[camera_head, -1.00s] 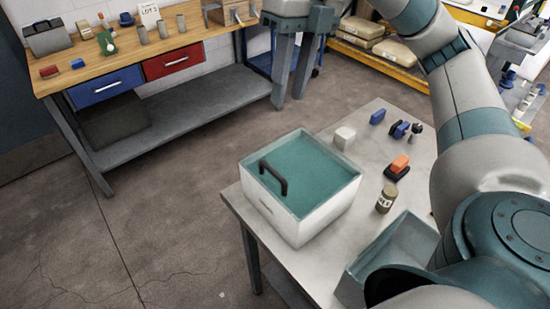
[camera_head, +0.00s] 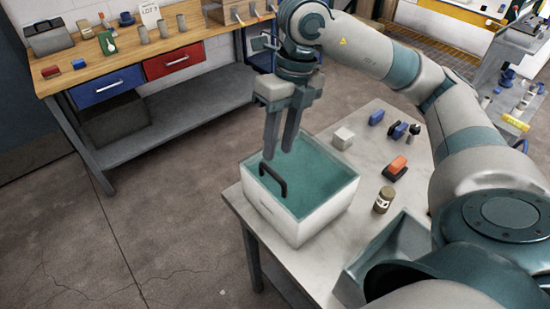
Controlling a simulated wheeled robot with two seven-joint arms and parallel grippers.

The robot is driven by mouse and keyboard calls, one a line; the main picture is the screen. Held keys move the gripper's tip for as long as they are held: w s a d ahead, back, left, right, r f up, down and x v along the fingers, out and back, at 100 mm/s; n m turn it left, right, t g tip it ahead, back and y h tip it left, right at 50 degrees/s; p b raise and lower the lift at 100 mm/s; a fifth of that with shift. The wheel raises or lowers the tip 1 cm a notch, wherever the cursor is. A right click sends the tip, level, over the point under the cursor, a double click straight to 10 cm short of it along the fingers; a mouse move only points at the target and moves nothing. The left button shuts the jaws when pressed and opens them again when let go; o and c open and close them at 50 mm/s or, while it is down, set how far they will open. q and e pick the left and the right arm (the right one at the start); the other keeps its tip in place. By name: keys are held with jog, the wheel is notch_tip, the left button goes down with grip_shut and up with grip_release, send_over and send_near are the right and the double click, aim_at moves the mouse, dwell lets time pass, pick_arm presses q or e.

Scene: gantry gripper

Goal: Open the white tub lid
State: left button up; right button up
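The white tub (camera_head: 268,213) stands on the grey table near its left corner. Its teal lid (camera_head: 315,178) lies on top, within the pale rim. A dark arched handle (camera_head: 273,181) rises from the lid near its left side. My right gripper (camera_head: 279,153) points down over the tub's back left part, behind and above the handle. Its two fingers are apart with a narrow gap and nothing between them. The fingertips hide part of the tub's back edge. My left gripper is out of view.
A small white block (camera_head: 343,138), blue parts (camera_head: 376,117), an orange-and-black piece (camera_head: 397,167) and a labelled jar (camera_head: 383,200) stand right of the tub. A grey-green tray (camera_head: 385,252) lies in front. A wooden workbench (camera_head: 120,55) stands at back left.

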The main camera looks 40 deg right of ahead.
aim_at(273, 172)
jog(key=shift+a+f+p, duration=0.2)
jog(key=shift+f, duration=0.7)
jog(key=shift+a+f+p, duration=0.15)
jog(key=shift+f+p, duration=0.05)
jog(key=shift+f, duration=0.75)
jog(key=shift+a+f+p, duration=0.2)
jog(key=shift+f, duration=0.7)
jog(key=shift+c, duration=0.2)
grip_shut()
